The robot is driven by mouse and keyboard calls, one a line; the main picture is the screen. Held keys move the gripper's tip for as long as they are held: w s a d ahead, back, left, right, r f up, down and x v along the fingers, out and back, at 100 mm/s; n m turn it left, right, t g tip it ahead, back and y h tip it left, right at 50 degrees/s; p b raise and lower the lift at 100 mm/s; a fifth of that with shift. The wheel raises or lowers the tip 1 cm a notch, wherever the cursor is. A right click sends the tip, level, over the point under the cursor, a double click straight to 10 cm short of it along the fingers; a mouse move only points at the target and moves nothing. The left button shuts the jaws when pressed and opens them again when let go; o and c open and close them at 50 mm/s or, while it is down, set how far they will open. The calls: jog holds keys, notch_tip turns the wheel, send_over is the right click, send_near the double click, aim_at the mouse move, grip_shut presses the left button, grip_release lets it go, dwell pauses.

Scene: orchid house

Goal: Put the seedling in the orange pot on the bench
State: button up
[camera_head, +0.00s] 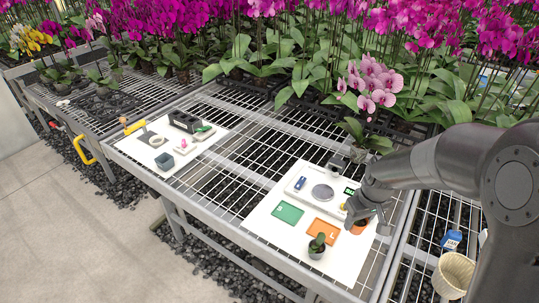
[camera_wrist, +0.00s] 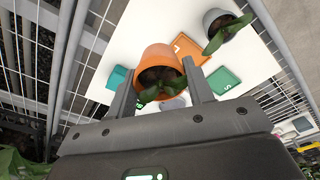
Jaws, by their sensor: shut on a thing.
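The orange pot (camera_head: 358,228) is at the right side of the white board, below my gripper (camera_head: 362,208), which partly hides it. In the wrist view the orange pot (camera_wrist: 150,62) holds dark soil and a small green seedling (camera_wrist: 158,92). My gripper (camera_wrist: 160,88) is shut on this pot, with one finger on each side. I cannot tell whether the pot touches the board or hangs just above it. A grey pot (camera_head: 316,252) with another green seedling stands at the board's front, and the grey pot (camera_wrist: 222,32) also shows in the wrist view.
The white board (camera_head: 265,222) lies on the wire-mesh bench (camera_head: 235,150). It bears a green card (camera_head: 288,212), an orange card (camera_head: 322,231) and a scale with a round pan (camera_head: 322,193). A second board (camera_head: 212,113) with tools lies left. Orchids (camera_head: 370,84) crowd the back.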

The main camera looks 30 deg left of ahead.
jog(key=shift+n, duration=0.7)
jog(key=s+a+f, duration=0.2)
jog(key=a, duration=0.3)
jog(key=s+a+f, duration=0.2)
jog(key=a, duration=0.4)
jog(key=s+a+f, duration=0.3)
jog(key=a, duration=0.2)
jog(key=shift+a, duration=0.2)
jog(key=shift+f, duration=2)
jog(key=shift+f, duration=0.2)
jog(key=o, duration=1)
notch_tip(320, 180, up, 12)
jog(key=d, duration=0.1)
jog(key=shift+s+r, duration=0.15)
jog(key=shift+s, duration=0.2)
